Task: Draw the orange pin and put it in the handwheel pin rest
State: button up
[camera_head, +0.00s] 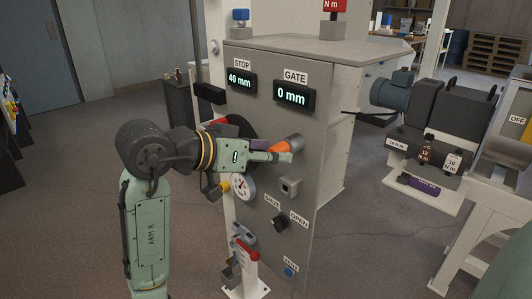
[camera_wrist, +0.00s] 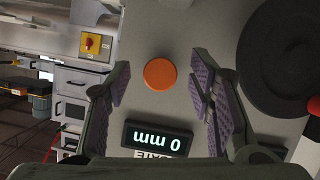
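The orange pin (camera_head: 279,147) sticks out of a grey cylindrical collar (camera_head: 293,140) on the front of the grey cabinet. In the wrist view its round orange end (camera_wrist: 160,75) faces me, between the two fingers. My gripper (camera_head: 284,157) is open beside the pin in the head view. Its purple-padded fingers (camera_wrist: 160,88) are spread apart, with a gap visible on both sides of the pin. The dark handwheel (camera_head: 238,125) is partly hidden behind my gripper; it also shows in the wrist view (camera_wrist: 280,65). I cannot pick out the pin rest for certain.
The cabinet carries a STOP display (camera_head: 241,81) reading 40 mm and a GATE display (camera_head: 295,95) reading 0 mm.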

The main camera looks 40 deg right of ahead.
grip_shut()
jog(key=c, duration=0.6)
grip_release()
jog(key=shift+c, duration=0.2)
grip_shut()
jog(key=shift+a, duration=0.65)
jog(key=shift+o, duration=0.2)
grip_release()
grip_shut()
